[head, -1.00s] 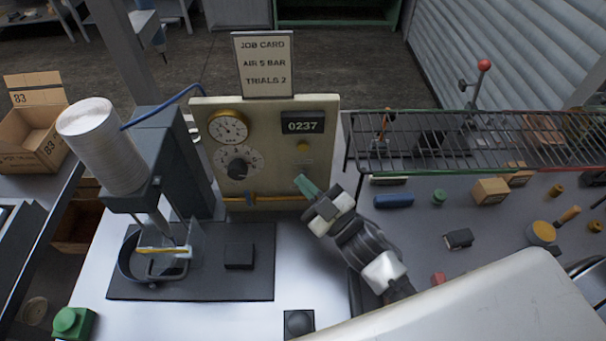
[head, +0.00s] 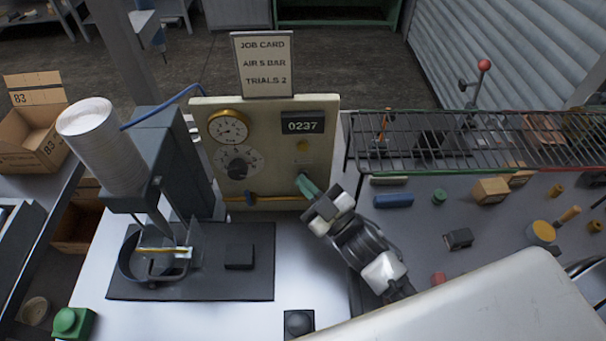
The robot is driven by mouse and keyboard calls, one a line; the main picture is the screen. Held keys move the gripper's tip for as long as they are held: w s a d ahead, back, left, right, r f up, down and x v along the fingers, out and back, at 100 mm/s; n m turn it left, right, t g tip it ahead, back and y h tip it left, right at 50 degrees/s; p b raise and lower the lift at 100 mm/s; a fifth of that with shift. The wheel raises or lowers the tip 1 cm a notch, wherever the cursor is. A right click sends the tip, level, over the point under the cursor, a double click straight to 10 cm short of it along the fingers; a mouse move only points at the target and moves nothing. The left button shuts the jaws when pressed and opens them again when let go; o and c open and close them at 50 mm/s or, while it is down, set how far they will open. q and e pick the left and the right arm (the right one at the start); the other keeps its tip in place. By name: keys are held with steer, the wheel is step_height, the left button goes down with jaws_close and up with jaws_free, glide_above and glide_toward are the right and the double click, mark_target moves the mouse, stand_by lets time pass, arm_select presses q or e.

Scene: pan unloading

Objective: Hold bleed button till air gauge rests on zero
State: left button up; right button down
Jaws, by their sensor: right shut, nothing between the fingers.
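The air gauge (head: 228,127), a round white dial with a brass rim, is at the upper left of the cream panel (head: 270,170). Its needle is too small to read surely. My right gripper (head: 305,184) is shut and empty, with its green fingertips at the lower right of the panel face. They appear to touch the panel or something on it. No label marks a bleed button, and anything directly behind the fingertips is hidden. My left gripper is not in view.
The panel also has a dark knob (head: 238,168), a counter (head: 302,126) reading 0237 and a yellow lever (head: 252,199). A job card (head: 264,64) stands above it. A press (head: 172,160) is at left, a wire rack (head: 450,140) at right.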

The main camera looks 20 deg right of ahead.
steer(key=shift+s, duration=0.1)
stand_by(0.5)
steer(key=shift+s+a, duration=0.25)
steer(key=shift+s, duration=0.5)
steer(key=s, duration=0.2)
steer(key=s+a+p, duration=0.1)
steer(key=s, duration=0.1)
steer(key=shift+s+a, duration=0.2)
steer(key=shift+s, duration=0.2)
